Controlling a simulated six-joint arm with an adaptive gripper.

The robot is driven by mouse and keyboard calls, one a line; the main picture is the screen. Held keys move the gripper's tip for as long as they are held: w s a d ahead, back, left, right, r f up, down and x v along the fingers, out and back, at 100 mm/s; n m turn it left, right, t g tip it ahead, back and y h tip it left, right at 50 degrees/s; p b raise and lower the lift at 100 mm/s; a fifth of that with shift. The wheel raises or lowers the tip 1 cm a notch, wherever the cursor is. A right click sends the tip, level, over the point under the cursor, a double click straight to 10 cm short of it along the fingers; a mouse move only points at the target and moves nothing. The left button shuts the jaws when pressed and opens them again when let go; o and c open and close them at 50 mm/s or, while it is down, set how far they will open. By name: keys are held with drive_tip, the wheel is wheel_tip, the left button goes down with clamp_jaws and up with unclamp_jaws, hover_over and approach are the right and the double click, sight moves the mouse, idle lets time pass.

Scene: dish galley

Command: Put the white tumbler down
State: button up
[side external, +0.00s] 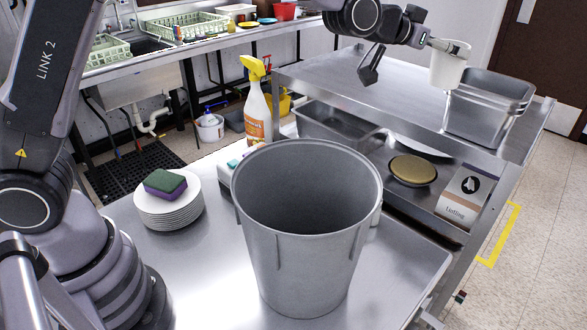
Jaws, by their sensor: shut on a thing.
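The white tumbler (451,68) is upright at the upper right of the side external view. My gripper (440,45) reaches it from the left and is shut on its upper wall. The tumbler is over the upper metal shelf (345,80), just left of the steel pans and partly in front of them. I cannot tell whether its base touches the shelf or hangs a little above it.
Stacked steel pans (490,112) stand at the shelf's right end. A large grey bin (305,230), a spray bottle (257,105) and a plate stack (168,208) with a sponge (165,183) stand on the lower counter. The shelf's middle is clear.

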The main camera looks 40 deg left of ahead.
drive_tip(key=s+a+f+n+y, duration=0.15)
drive_tip(key=s+a+f, duration=0.25)
drive_tip(key=a+f, duration=0.4)
drive_tip(key=s+a+f+n+t+y, duration=0.1)
drive_tip(key=s+a+f+y, duration=0.15)
drive_tip(key=a+f, duration=0.45)
drive_tip(key=s+a+f+n+y, duration=0.15)
drive_tip(key=s+a+f, duration=0.3)
drive_tip(key=a, duration=0.65)
drive_tip(key=s+a+f+n+g+y, duration=0.1)
drive_tip(key=a+f+n+g+y, duration=0.1)
drive_tip(key=a+n+y, duration=0.35)
drive_tip(key=s+a+f+n+g+y, duration=0.1)
drive_tip(key=a+f+n+g+y, duration=0.15)
drive_tip(key=a, duration=0.65)
drive_tip(key=s+a+f+n+g+y, duration=0.1)
drive_tip(key=a+f+n+g+y, duration=0.2)
drive_tip(key=a, duration=0.5)
drive_tip(key=s+a+f+n+g+y, duration=0.4)
drive_tip(key=s+a+n+g, duration=0.2)
drive_tip(key=shift+t+h, duration=0.35)
drive_tip(key=shift+d+f, duration=0.1)
drive_tip(key=shift+f, duration=3)
drive_tip(key=shift+f, duration=0.45)
